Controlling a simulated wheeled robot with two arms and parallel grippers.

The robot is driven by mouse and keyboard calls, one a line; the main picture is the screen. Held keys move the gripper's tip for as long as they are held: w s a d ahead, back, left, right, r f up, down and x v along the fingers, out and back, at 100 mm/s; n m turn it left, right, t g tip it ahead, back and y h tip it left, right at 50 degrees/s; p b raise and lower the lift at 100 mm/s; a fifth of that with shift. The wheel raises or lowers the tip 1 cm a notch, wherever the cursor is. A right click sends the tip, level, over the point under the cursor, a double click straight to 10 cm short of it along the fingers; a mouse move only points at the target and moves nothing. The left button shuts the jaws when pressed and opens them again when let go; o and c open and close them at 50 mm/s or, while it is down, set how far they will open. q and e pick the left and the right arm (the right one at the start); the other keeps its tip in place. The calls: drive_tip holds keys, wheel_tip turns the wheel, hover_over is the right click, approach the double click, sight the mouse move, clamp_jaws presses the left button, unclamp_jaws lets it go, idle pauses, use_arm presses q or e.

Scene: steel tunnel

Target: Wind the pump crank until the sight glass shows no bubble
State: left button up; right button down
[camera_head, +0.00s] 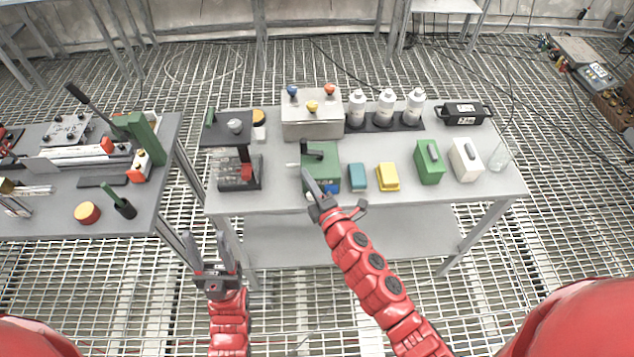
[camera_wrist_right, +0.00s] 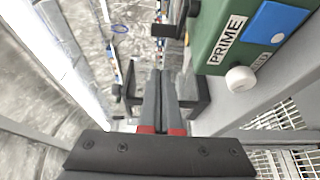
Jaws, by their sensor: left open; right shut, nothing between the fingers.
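The green pump box (camera_head: 328,176) stands near the front edge of the middle table, with a black crank arm (camera_head: 313,152) at its top left. In the right wrist view the green box (camera_wrist_right: 212,40) shows a PRIME label, a blue panel (camera_wrist_right: 268,30) and a white round knob (camera_wrist_right: 240,79). A dark piece, perhaps the crank, sticks out left of it. My right gripper (camera_head: 306,173) is shut and empty at the box's left front; its closed fingers (camera_wrist_right: 160,75) show beside the box. My left gripper (camera_head: 206,240) is open and empty, low before the tables. I cannot make out the sight glass or any bubble.
Left of the pump stands a black and red device (camera_head: 238,172). A steel box with coloured knobs (camera_head: 312,122) and white bottles (camera_head: 386,108) stand behind. Teal (camera_head: 357,178) and yellow (camera_head: 388,178) blocks sit to the right. A gap separates the left table (camera_head: 150,205).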

drive_tip(key=x, duration=0.3)
drive_tip(key=shift+w+a+r+p, duration=0.1)
drive_tip(key=shift+w+r+p, duration=0.2)
drive_tip(key=shift+p, duration=0.1)
drive_tip(key=w, duration=0.1)
drive_tip(key=w+p, duration=0.1)
drive_tip(key=w, duration=0.1)
drive_tip(key=shift+d+f, duration=0.2)
drive_tip(key=shift+d, duration=0.2)
drive_tip(key=shift+w+d+f, duration=0.1)
drive_tip(key=shift+w+d, duration=0.1)
drive_tip(key=shift+w, duration=0.25)
